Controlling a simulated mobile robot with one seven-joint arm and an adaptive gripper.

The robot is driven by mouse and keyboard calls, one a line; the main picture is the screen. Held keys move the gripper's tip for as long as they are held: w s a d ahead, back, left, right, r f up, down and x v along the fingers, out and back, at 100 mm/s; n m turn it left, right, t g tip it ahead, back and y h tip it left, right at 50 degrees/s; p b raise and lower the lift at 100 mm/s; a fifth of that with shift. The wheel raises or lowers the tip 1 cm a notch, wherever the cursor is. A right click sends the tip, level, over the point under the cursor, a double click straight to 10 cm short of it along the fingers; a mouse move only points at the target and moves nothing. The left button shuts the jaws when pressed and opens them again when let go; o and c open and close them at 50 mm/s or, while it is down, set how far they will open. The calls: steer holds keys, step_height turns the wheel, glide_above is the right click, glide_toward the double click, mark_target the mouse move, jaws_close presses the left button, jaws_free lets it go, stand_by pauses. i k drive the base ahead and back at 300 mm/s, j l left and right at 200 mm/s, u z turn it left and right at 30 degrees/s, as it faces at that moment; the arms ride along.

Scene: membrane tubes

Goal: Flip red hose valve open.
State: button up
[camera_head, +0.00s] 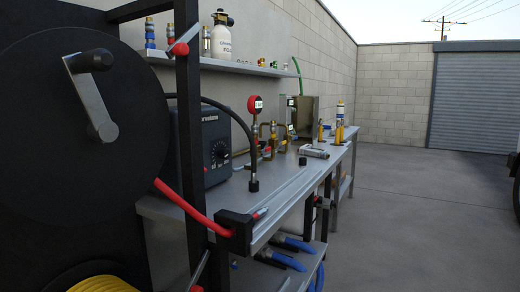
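A small red-and-silver part (260,213), which looks like a valve lever, sticks out to the right of this block. It is too small to tell its exact setting. My gripper is not in view, and nothing is seen touching the hose or the lever.
The dark post (188,140) stands before the metal workbench (285,195). A black controller box (205,145), a red gauge (256,106) and brass fittings occupy the bench. Blue-handled items (285,258) lie on the lower shelf. Open concrete floor (420,210) lies to the right.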

mark_target(269, 148)
steer(key=i+l+z, duration=0.3)
steer(key=i+z, duration=0.3)
steer(key=i, duration=0.15)
steer(key=i+z, duration=0.25)
steer(key=i, duration=1.15)
steer(key=j, duration=0.1)
